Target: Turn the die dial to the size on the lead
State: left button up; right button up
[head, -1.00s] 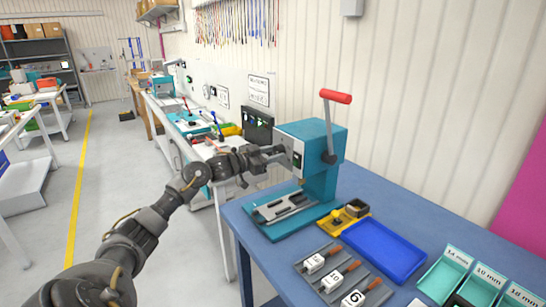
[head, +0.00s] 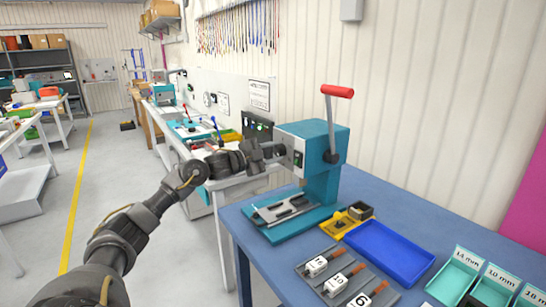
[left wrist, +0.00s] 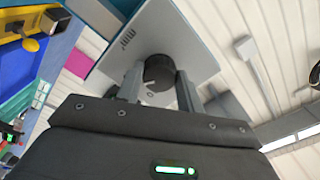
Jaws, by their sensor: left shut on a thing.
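The teal press (head: 322,180) with a red-handled lever stands on the blue bench. Its die dial is a dark round knob (left wrist: 158,70) on a grey plate (left wrist: 120,45) with "mm" printed on it. My left gripper (head: 282,150) is at the left face of the press. In the left wrist view its two fingers (left wrist: 158,92) are shut on the knob from both sides. The dial's setting cannot be read. Several leads with number tags (head: 316,265) lie at the bench front; tags read 16 and 6, and a middle one looks like 10. My right gripper is out of view.
An empty blue tray (head: 388,252) and a yellow holder with a dark block (head: 345,222) lie right of the press base. Teal bins (head: 452,280) with mm labels stand at the right front. Another workbench (head: 205,150) is behind my left arm.

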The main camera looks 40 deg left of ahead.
pick_arm(q)
jog(key=shift+m, duration=0.4)
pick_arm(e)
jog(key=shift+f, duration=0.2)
pick_arm(q)
jog(key=shift+f, duration=0.1)
jog(key=o, duration=1)
jog(key=shift+s, duration=0.1)
jog(key=shift+s+a+b, duration=0.15)
jog(key=shift+s+b, duration=0.15)
jog(key=shift+b, duration=0.05)
jog(key=b+v, duration=0.5)
jog(key=v, duration=0.5)
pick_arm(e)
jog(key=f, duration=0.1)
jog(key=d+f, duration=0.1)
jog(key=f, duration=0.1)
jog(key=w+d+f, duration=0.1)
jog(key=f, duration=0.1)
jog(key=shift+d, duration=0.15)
